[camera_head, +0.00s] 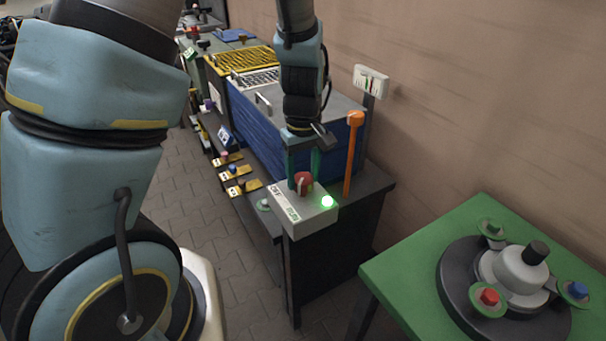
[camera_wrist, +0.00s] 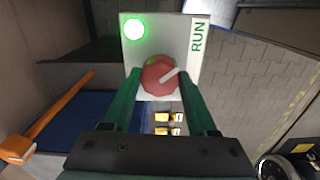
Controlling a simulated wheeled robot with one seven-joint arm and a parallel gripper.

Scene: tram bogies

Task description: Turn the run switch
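The run switch is a red round knob (camera_head: 304,183) on a light grey box (camera_head: 318,218) at the near end of the workbench. A green lamp (camera_head: 327,201) on the box is lit and also glows in the wrist view (camera_wrist: 134,29). My gripper (camera_head: 303,176) points down over the knob. In the wrist view, its green fingers (camera_wrist: 160,72) are spread, one on each side of the knob; contact is unclear.
An orange post (camera_head: 354,155) stands close on the right of my gripper. A blue bin (camera_head: 258,130) lies behind. A green table (camera_head: 405,270) with a round fixture (camera_head: 515,275) stands at right. Several small yellow-based pedals or switches (camera_head: 242,187) line the bench's left side.

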